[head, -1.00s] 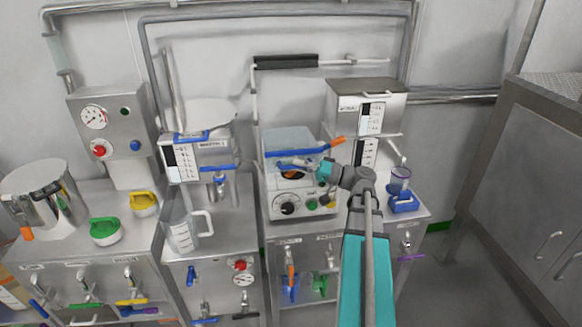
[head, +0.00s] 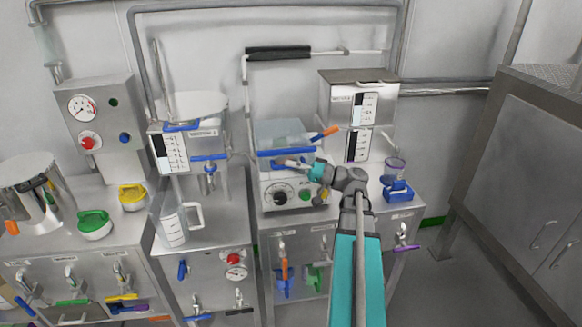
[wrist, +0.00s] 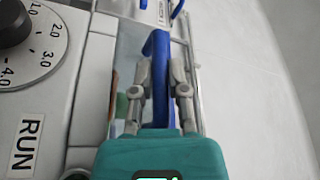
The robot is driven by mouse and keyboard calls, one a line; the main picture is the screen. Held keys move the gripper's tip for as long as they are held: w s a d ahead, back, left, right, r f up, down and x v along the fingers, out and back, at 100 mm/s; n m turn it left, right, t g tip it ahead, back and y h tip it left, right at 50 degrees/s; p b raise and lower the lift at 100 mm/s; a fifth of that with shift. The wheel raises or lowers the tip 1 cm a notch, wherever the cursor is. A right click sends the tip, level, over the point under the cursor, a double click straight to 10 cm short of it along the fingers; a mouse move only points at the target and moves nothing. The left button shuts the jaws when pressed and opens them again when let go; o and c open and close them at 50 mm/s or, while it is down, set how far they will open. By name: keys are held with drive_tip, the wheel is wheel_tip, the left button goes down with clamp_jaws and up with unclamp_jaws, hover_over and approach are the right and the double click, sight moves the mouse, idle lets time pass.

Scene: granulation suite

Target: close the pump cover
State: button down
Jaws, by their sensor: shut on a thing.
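The pump (head: 268,208) is a pale box with a black dial on its front, on the steel bench in the head view. Its clear cover (head: 280,131) is over the upper part and has a blue bar handle (head: 284,152) along its front edge. My gripper (head: 286,161) reaches in from the right at that edge. In the wrist view its two grey fingers (wrist: 160,74) are shut on the blue handle (wrist: 160,50), one on each side. My arm and fingers hide part of the pump front, so the gap under the cover cannot be judged.
An orange-tipped lever (head: 325,133) stands close above my gripper. A blue-based cup (head: 396,187) is on the bench to the right and a clear jug (head: 173,225) to the left. A steel cabinet (head: 520,180) fills the far right, with open floor before it.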

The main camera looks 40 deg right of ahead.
drive_tip(key=c, duration=0.7)
unclamp_jaws()
drive_tip(key=shift+f, duration=0.25)
drive_tip(key=shift+o, duration=0.3)
drive_tip(key=shift+r, duration=0.1)
